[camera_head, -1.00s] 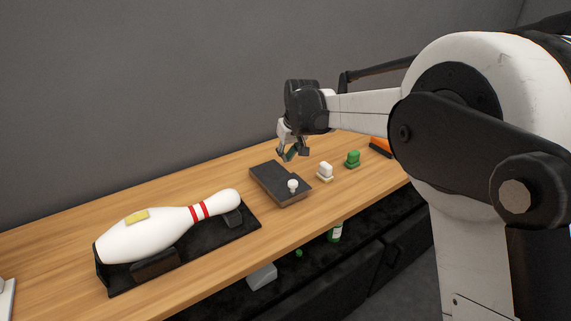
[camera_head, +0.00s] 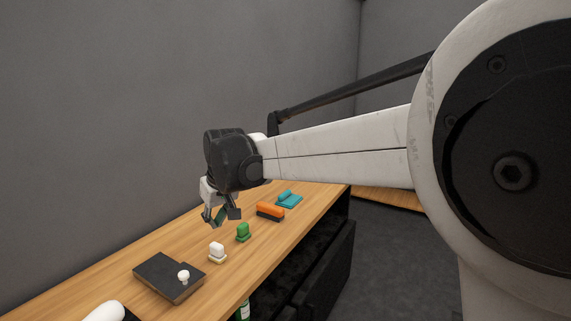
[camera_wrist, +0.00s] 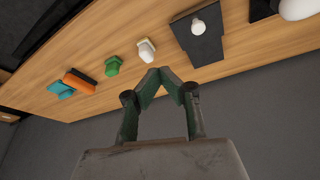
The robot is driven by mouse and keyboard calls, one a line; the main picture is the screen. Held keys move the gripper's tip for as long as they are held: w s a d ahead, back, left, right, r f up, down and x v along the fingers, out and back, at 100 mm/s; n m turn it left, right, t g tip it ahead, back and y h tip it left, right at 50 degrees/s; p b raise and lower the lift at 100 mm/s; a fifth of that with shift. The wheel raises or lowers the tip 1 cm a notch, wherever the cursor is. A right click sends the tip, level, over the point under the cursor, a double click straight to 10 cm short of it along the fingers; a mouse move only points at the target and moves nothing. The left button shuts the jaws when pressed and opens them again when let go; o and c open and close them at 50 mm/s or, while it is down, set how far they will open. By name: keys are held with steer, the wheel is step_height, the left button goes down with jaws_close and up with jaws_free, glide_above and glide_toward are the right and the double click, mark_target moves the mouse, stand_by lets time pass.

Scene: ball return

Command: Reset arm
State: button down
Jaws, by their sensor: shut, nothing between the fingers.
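My gripper (camera_head: 220,217) hangs from my outstretched arm above the wooden bench, with its fingers pointing down. In the wrist view, the fingertips of my gripper (camera_wrist: 160,72) meet with nothing between them. The gripper is clear of the objects on the bench and touches none of them in either view.
The wooden bench (camera_head: 118,272) bears a dark box with a white knob (camera_head: 160,273), a white block (camera_head: 217,251), a green block (camera_head: 243,231), an orange brush-like item (camera_head: 270,211) and a teal item (camera_head: 290,198). Part of a white pin (camera_head: 105,312) shows at lower left.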

steer(key=s+d+r+m+t, duration=0.15)
steer(key=s+d, duration=0.25)
steer(key=d, duration=0.4)
steer(key=s+d+r+m+h, duration=0.15)
steer(key=s+d, duration=0.25)
steer(key=d, duration=0.4)
steer(key=s+d+r+m+y, duration=0.15)
steer(key=s+d, duration=0.25)
steer(key=d, duration=0.4)
steer(key=s+d+f+m+t+h, duration=0.1)
steer(key=s+d+f, duration=0.3)
steer(key=s+d, duration=0.3)
steer(key=s+d+f+m+t+h, duration=0.1)
steer(key=s+d+f+m, duration=0.1)
steer(key=s+d, duration=0.5)
steer(key=s+f, duration=0.1)
steer(key=s, duration=0.2)
steer(key=shift+s+d+f+h, duration=0.15)
steer(key=shift+d+f+h, duration=0.1)
steer(key=shift+f+h, duration=0.15)
steer(key=shift+m, duration=0.25)
